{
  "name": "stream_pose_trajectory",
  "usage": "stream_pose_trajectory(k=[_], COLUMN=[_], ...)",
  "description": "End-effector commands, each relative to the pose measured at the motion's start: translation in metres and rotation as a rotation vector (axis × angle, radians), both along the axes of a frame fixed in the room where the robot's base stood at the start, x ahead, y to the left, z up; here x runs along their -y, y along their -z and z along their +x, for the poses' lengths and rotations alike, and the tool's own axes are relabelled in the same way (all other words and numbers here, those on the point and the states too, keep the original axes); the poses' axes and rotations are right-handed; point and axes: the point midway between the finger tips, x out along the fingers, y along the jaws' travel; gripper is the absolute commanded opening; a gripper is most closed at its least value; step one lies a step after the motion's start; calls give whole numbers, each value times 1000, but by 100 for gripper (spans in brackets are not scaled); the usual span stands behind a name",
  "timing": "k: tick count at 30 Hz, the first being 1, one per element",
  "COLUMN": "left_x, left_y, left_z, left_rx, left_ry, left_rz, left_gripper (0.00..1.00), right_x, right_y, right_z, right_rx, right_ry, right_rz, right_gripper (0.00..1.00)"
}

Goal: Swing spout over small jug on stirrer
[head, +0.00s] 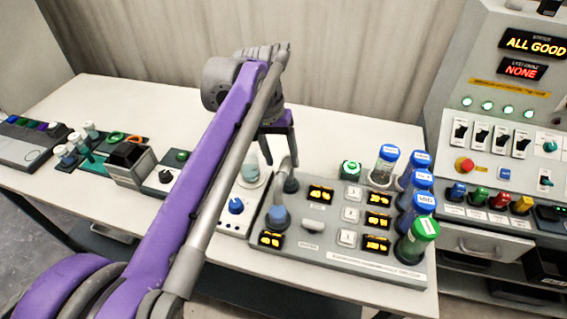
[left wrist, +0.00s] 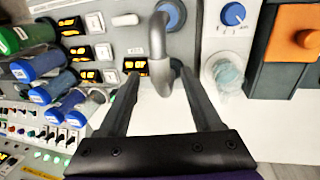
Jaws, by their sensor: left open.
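The spout (head: 292,168) is a grey curved pipe at the left rear of the grey dispensing panel. In the left wrist view the spout (left wrist: 158,45) lies between the line of my open fingers, near their tips; I cannot tell whether they touch it. A blue round part (left wrist: 172,14) shows by its far end. The small translucent jug (head: 251,168) stands on the white stirrer (head: 232,222), left of the spout. The jug (left wrist: 228,75) is right of my fingers in the wrist view. My left gripper (head: 278,150) is open, above the rear of the panel. My right gripper is not visible.
Blue-capped jars and a green-capped jar (head: 418,240) stand on the panel's right side. A black-and-grey box (head: 130,163) and small vials are to the left. A switch cabinet (head: 500,130) stands at right. The table's rear strip is clear.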

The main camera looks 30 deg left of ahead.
Motion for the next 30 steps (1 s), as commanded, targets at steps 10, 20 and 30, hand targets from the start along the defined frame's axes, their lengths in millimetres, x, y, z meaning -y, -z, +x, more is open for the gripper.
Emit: stream_pose_trajectory(k=[10, 20, 30], left_x=[4, 4, 4], left_y=[21, 20, 20], left_z=[1, 1, 1], left_rx=[1, 1, 1], left_ry=[0, 0, 0], left_rz=[0, 0, 0], left_gripper=[66, 37, 0], right_x=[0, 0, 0], right_y=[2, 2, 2], right_z=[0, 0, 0], right_rx=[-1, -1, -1], right_ry=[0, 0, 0], right_rz=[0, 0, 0], right_gripper=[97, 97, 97])
